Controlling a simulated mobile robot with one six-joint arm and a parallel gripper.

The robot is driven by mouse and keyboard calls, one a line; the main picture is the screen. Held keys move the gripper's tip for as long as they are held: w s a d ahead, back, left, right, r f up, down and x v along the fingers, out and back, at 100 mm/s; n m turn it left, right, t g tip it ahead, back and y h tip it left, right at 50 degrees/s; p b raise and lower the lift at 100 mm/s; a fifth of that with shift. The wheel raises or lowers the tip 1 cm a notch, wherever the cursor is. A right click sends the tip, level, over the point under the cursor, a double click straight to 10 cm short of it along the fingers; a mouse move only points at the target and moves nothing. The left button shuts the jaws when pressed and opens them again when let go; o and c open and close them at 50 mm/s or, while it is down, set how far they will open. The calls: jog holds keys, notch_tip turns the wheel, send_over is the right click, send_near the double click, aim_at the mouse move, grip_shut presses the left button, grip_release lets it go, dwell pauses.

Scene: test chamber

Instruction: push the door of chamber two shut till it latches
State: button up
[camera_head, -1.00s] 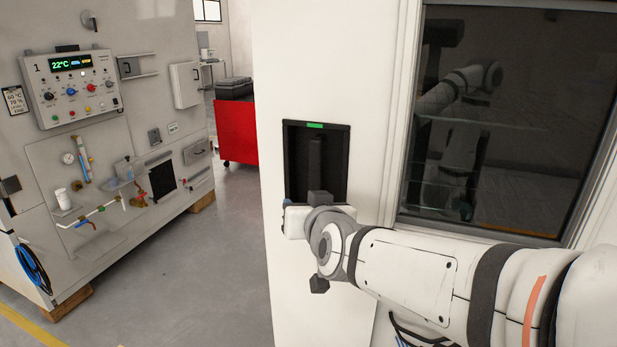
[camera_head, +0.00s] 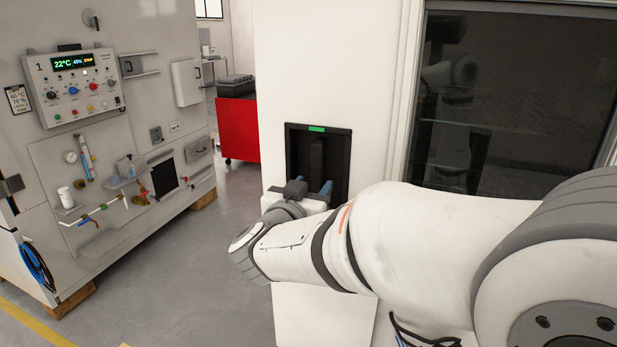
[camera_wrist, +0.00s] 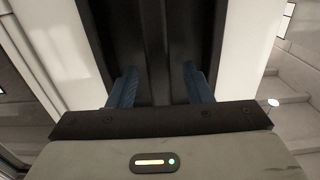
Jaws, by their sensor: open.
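The door of chamber two (camera_head: 330,60) is a white panel with a dark window (camera_head: 500,100) at its right. Whether it is latched cannot be told. A black recess (camera_head: 340,160) in it holds a dark upright handle bar (camera_head: 317,158) below a green strip (camera_head: 317,129). My gripper (camera_head: 318,188) is at the lower part of the recess, its blue fingers pointing in. The wrist view shows the gripper (camera_wrist: 161,88) open, its fingers apart on either side of the dark bar (camera_wrist: 153,40). Contact with the bar cannot be told. My arm hides the door's lower right.
A grey chamber (camera_head: 110,230) with the number 1, a display panel (camera_head: 75,85), pipes and knobs stands at the left. A red cart (camera_head: 237,128) with a dark case (camera_head: 235,86) is behind. Grey floor (camera_head: 215,265) between the chambers is clear.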

aim_at(316, 183)
jog(key=shift+x, duration=1.65)
jog(key=shift+c, duration=0.2)
grip_shut()
